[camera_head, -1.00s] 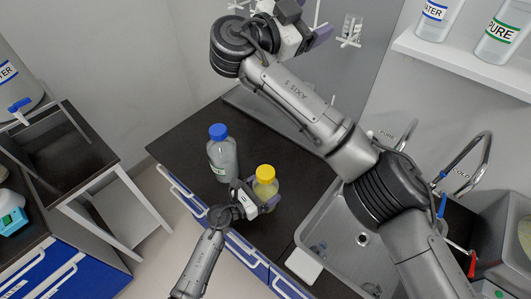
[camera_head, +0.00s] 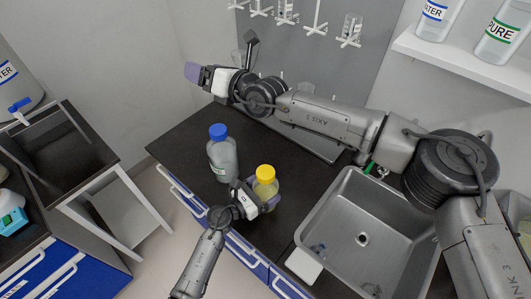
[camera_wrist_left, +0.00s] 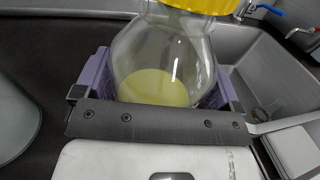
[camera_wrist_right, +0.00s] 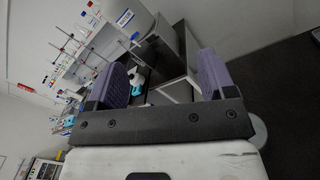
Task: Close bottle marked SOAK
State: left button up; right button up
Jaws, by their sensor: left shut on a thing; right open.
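A clear round bottle with a yellow cap (camera_head: 265,174) stands on the dark counter, with pale yellow liquid low inside. My left gripper (camera_head: 257,199) is shut around its body; the left wrist view shows the bottle (camera_wrist_left: 165,65) between the purple pads. The yellow cap sits on top of its neck. No SOAK marking is readable on it. My right gripper (camera_head: 192,72) is open and empty, above the counter's back left, pointing left; its open pads (camera_wrist_right: 165,78) show in the right wrist view.
A blue-capped bottle (camera_head: 222,155) with a green-edged label stands just left of the held bottle. A sink (camera_head: 345,195) lies to the right. Behind is a pegboard (camera_head: 300,60) with hanging glassware. The counter's back left is clear.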

notch_tip(320, 180, down, 7)
jog(key=s+n+g+h, duration=0.2)
jog(key=n+g+h, duration=0.1)
jog(key=n, duration=0.2)
jog(key=n+g+h, duration=0.7)
jog(key=n+h, duration=0.4)
jog(key=n, duration=0.7)
send_over(265, 172)
jog(key=f, duration=1)
jog(key=shift+w+a+f, duration=0.3)
jog(key=shift+a+f, duration=0.05)
jog(key=shift+f, duration=0.05)
jog(key=shift+s+d+n+h, duration=0.15)
jog(key=shift+d+n+h, duration=0.1)
jog(key=shift+n, duration=0.35)
jog(key=shift+s+d+n+h, duration=0.1)
jog(key=shift+d+n+h, duration=0.15)
jog(key=shift+n, duration=0.35)
jog(key=shift+a+n, duration=0.1)
jog(key=shift+n, duration=0.8)
jog(key=shift+f, duration=4.05)
